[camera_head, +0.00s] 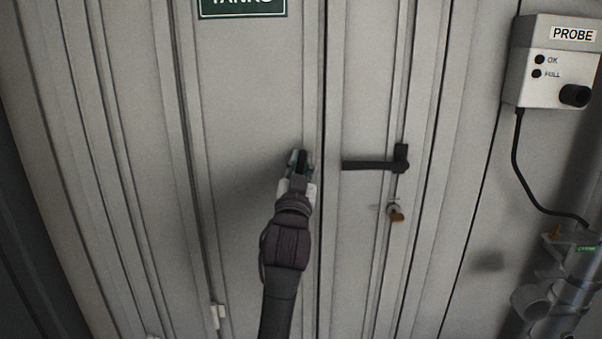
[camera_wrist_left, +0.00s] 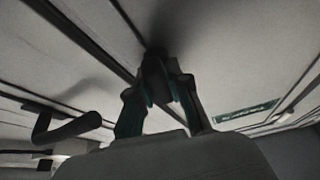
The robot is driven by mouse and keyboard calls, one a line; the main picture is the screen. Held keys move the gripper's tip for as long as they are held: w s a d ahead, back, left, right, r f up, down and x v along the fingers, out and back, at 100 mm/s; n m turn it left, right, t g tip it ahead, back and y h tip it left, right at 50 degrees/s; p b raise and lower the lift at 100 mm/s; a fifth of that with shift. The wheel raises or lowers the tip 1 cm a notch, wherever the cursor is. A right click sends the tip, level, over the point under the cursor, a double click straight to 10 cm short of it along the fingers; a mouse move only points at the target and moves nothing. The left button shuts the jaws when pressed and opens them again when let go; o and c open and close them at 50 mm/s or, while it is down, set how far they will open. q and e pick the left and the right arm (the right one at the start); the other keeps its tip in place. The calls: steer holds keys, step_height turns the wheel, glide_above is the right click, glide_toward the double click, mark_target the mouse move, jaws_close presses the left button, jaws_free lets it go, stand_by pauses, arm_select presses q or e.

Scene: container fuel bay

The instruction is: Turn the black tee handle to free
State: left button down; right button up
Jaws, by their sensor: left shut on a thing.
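My left gripper (camera_head: 299,160) is in front of the left door leaf, close to the seam between the two leaves. In the left wrist view its two green-edged fingers (camera_wrist_left: 160,88) are closed around a dark, stubby thing. This looks like the black tee handle (camera_wrist_left: 154,64), standing out from the door. The fingers and wrist hide most of the handle in the head view, so I cannot tell which way its bar is turned. My right gripper is not in view.
A black lever handle (camera_head: 371,165) lies level on the right leaf, with an orange-brown tabbed lock (camera_head: 396,214) below it. A white PROBE box (camera_head: 555,62) with a black cable (camera_head: 516,165) hangs at right. Grey pipework (camera_head: 560,285) stands lower right. A TANKS sign (camera_head: 242,8) is above.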

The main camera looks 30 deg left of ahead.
arm_select(q)
steer(key=shift+r+n+g+y+b, duration=0.15)
steer(key=shift+n+y+b, duration=0.2)
steer(key=shift+n, duration=0.45)
steer(key=shift+n+g+y+b, duration=0.15)
steer(key=shift+n+y+b, duration=0.2)
steer(key=shift+n, duration=0.45)
steer(key=shift+r, duration=0.1)
steer(key=c, duration=1.2)
jaws_free()
steer(key=shift+o, duration=0.6)
step_height(320, 180, up, 10)
steer(key=shift+f, duration=0.1)
steer(key=shift+f, duration=0.1)
